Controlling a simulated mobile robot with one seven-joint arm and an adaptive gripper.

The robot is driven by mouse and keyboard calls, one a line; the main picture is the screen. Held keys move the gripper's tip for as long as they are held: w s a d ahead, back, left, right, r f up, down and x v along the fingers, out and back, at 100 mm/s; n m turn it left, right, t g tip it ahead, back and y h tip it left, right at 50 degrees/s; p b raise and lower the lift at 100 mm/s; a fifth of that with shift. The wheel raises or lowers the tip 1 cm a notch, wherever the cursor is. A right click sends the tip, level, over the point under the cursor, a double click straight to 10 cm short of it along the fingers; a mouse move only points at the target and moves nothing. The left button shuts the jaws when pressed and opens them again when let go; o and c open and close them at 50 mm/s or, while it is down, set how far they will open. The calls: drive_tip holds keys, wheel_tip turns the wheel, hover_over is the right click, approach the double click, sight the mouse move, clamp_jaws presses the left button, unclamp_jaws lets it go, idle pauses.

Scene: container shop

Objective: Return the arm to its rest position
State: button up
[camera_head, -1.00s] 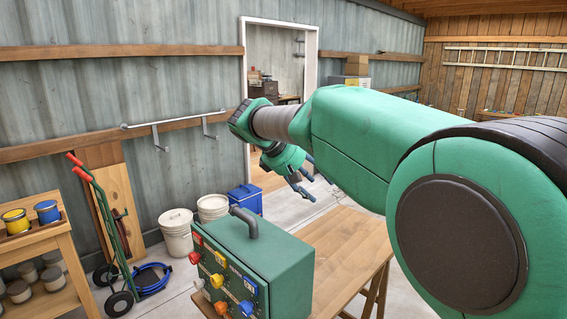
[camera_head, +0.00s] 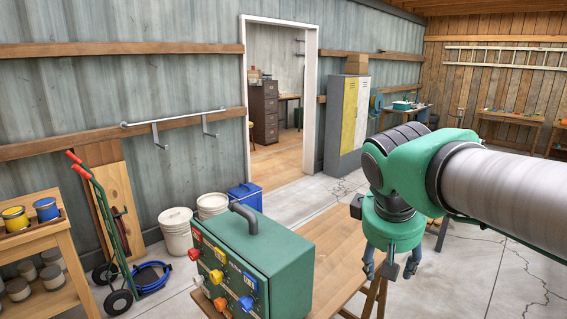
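My arm shows at the right of the head view as a green wrist and a grey link. My gripper (camera_head: 391,268) hangs from the wrist and points down, with dark fingers.
The green box (camera_head: 281,260) with a handle and coloured sockets stands on the table. A hand truck (camera_head: 113,238), white buckets (camera_head: 176,232), a blue cooler (camera_head: 246,196) and a paint shelf (camera_head: 50,245) are at left. Lockers (camera_head: 346,118) stand by the doorway.

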drive_tip(key=s+f+m+y, duration=0.1)
drive_tip(key=s+f+m, duration=0.1)
drive_tip(key=s+f, duration=0.3)
drive_tip(key=s+f+m+t+y+b, duration=0.1)
drive_tip(key=s+f, duration=0.4)
drive_tip(key=s, duration=0.5)
drive_tip(key=shift+s+m, duration=0.35)
drive_tip(key=shift+m, duration=0.35)
idle(1.2)
